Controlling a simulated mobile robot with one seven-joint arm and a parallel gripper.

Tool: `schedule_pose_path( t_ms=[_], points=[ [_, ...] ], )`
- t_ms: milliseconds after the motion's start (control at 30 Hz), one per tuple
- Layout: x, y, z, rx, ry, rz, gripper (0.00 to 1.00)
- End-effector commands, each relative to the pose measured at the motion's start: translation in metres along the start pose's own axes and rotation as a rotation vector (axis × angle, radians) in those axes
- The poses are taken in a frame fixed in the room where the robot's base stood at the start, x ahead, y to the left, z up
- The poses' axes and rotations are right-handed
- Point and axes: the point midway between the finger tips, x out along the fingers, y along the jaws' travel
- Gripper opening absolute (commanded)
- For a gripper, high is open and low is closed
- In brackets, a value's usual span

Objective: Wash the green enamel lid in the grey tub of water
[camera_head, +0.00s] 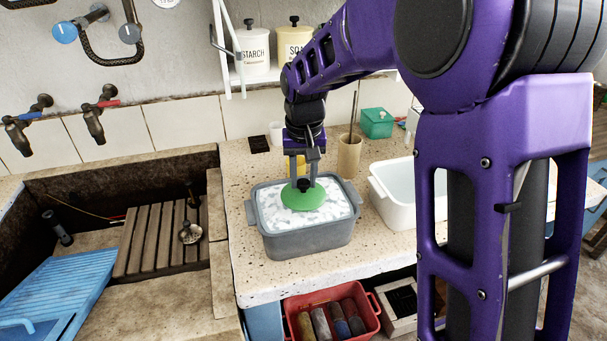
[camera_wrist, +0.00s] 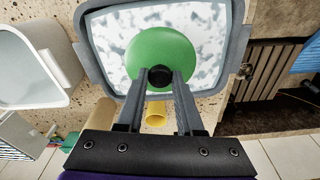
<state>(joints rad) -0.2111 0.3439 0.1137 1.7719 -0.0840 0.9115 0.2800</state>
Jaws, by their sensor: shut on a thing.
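The green enamel lid (camera_head: 304,196) is over the grey tub (camera_head: 307,244), against the white suds on the water (camera_head: 332,203). In the wrist view the round green lid (camera_wrist: 163,53) shows inside the rim of the grey tub (camera_wrist: 240,50). My gripper (camera_head: 303,184) points down above the tub and is shut on the lid's black knob, which also shows between the fingertips in the wrist view (camera_wrist: 159,76). The lid's underside is hidden, and I cannot tell how deep it sits in the suds.
A white basin (camera_head: 396,208) stands right of the tub. A tan cylinder (camera_head: 349,155) and a green box (camera_head: 377,123) stand behind. The stone trough (camera_head: 150,160) with a slatted wooden rack (camera_head: 158,240) lies left. A red crate (camera_head: 363,328) is below the counter.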

Motion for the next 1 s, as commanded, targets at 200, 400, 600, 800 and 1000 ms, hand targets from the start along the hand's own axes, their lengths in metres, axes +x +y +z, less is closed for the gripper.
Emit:
schedule_pose_path(
  t_ms=[200,400,600,800,1000],
  points=[
    [0.024,0.0,0.003,0.0,0.0,0.0,0.0],
    [0.04,0.0,0.005,0.0,-0.001,0.0,0.0],
    [0.057,0.0,0.007,0.0,-0.001,0.0,0.0],
    [0.073,0.0,0.009,0.0,-0.001,0.001,0.0],
    [0.091,0.0,0.011,0.0,-0.001,0.0,0.0]
  ],
)
